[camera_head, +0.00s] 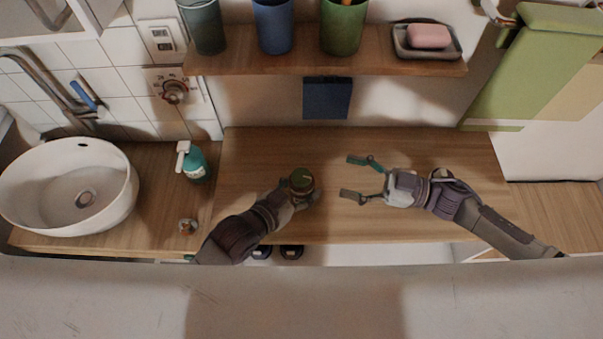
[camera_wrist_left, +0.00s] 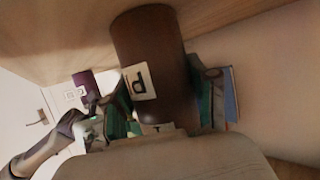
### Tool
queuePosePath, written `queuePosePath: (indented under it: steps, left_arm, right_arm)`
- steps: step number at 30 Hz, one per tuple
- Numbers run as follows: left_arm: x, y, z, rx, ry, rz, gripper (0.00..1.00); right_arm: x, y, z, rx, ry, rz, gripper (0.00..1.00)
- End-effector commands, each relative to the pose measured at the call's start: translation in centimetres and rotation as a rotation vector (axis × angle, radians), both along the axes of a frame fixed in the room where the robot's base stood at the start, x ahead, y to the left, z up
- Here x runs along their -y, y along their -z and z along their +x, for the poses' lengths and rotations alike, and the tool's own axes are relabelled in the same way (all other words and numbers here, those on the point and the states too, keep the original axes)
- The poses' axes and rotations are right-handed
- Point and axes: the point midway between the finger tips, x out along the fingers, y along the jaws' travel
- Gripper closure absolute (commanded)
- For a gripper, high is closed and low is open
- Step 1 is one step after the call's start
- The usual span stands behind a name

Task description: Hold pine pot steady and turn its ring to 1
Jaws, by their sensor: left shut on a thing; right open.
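The pine pot (camera_head: 302,180) stands on the wooden counter, with a dark round top that has a green centre. In the left wrist view it is a brown cylinder (camera_wrist_left: 148,50) with a white label bearing one dark letter. My left gripper (camera_head: 302,191) is shut on the pot, with green-padded fingers on either side of it. My right gripper (camera_head: 350,176) is open and empty, to the right of the pot and apart from it, its fingers pointing left. The ring's marks are too small to read.
A white basin (camera_head: 70,185) and a teal soap bottle (camera_head: 195,163) are to the left. A wall shelf (camera_head: 290,62) holds cups and a soap dish (camera_head: 428,52) above the counter (camera_head: 270,150). A green towel (camera_head: 530,60) hangs at the right. The counter behind the pot is clear.

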Motion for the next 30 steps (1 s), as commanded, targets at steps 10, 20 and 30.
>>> queuePosePath:
  steps: [10,20,30]
  left_arm:
    - [0.0,0.0,0.0,-0.001,0.000,0.001,0.82]
    - [0.0,0.0,0.0,0.000,0.000,0.000,0.82]
    - [0.0,0.0,0.0,-0.001,0.000,0.001,0.82]
  right_arm:
    - [-0.4,2.4,-0.8,-0.147,-0.013,-0.009,0.32]
    - [-6.8,2.3,0.6,-0.142,-0.014,-0.008,0.32]
    - [-10.5,2.4,1.4,-0.142,-0.013,-0.012,0.32]
